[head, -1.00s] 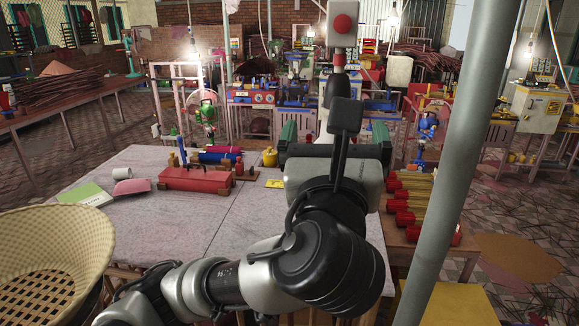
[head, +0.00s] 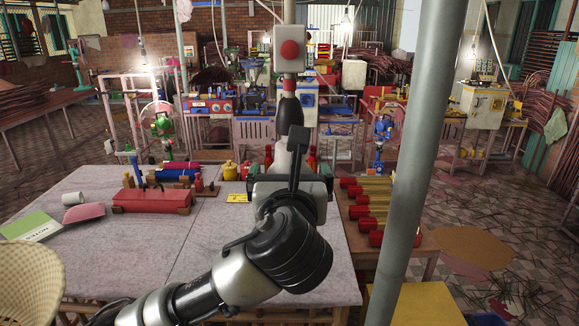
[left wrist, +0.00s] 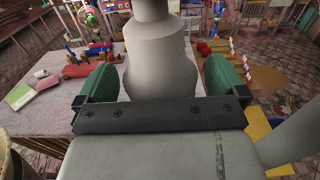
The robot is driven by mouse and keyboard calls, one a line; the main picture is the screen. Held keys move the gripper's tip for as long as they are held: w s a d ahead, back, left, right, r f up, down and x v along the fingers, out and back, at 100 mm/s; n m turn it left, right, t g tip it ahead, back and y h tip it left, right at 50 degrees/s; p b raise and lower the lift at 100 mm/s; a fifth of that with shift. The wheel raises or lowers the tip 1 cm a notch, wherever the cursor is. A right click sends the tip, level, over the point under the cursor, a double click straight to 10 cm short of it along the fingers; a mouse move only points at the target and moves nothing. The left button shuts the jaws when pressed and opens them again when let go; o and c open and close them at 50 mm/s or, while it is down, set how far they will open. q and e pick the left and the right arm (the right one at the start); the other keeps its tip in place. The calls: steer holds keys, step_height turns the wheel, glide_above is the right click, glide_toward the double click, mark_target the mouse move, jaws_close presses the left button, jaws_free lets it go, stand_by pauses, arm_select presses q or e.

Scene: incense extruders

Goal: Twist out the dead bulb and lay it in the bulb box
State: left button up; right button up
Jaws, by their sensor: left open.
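A pale grey-white, bulb-like thing (left wrist: 160,65) with a narrower neck fills the middle of the left wrist view. It looks like the bulb, but its fitting is unclear. In the head view it shows as a white shape (head: 281,155) under a black part and a grey box with a red button (head: 290,48). My left gripper (head: 291,180) is open, its green fingers (left wrist: 158,78) on either side of the pale thing; contact cannot be told. I cannot pick out the bulb box for sure. My right gripper is out of view.
The grey-topped table (head: 110,250) holds a red case (head: 152,200), a green notebook (head: 30,226) and a yellow card (head: 238,198). Several red-ended bundles (head: 370,200) lie at its right. A grey post (head: 409,180) stands right of my arm. A woven basket (head: 28,285) is front left.

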arm_select(q)
steer(key=shift+w, duration=0.45)
steer(key=c, duration=0.8)
steer(key=shift+m+h+p, duration=0.4)
steer(key=shift+h+p, duration=0.05)
steer(key=shift+h, duration=0.15)
steer(key=shift+c, duration=0.2)
steer(key=shift+m+h+p, duration=0.4)
steer(key=shift+h, duration=0.3)
steer(key=shift+m+h+p, duration=0.4)
steer(key=shift+h, duration=0.2)
